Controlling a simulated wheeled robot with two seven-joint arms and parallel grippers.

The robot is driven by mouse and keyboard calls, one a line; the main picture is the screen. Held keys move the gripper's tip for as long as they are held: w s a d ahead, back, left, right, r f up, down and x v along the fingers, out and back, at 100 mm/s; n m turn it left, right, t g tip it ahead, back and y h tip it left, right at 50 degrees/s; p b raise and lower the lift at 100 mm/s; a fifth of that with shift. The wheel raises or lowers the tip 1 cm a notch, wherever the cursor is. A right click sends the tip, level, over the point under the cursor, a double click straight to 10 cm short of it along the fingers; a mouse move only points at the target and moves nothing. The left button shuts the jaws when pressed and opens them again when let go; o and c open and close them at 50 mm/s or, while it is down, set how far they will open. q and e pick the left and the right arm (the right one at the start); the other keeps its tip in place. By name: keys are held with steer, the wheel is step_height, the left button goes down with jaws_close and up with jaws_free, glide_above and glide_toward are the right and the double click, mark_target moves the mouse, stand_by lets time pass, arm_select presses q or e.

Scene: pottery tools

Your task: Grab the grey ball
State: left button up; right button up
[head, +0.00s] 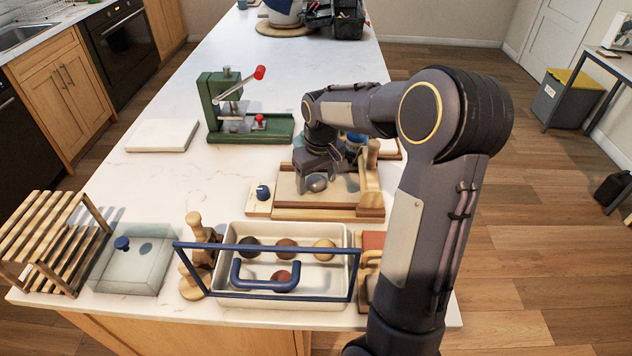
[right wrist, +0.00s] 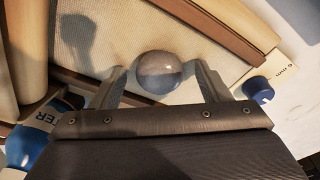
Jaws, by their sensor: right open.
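The grey ball (head: 316,182) rests on a canvas-covered wooden board (head: 288,188) in the middle of the counter. In the right wrist view the ball (right wrist: 159,72) lies between the two fingertips, with a visible gap to the finger on the right; contact on the left side is hard to tell. My right gripper (head: 318,172) is open and reaches down over the board, with its fingers on either side of the ball. In the right wrist view the gripper (right wrist: 162,82) holds nothing. My left gripper is not in view.
A white tray (head: 227,240) with several balls and a blue-handled frame (head: 265,246) stands in front. A wooden roller (head: 371,160) lies at the board's right. A green press (head: 212,105) stands behind. A blue bottle (right wrist: 25,145) is close to my right gripper.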

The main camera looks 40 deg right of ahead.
steer(key=c, duration=1.1)
steer(key=shift+o, duration=0.2)
steer(key=shift+r, duration=0.15)
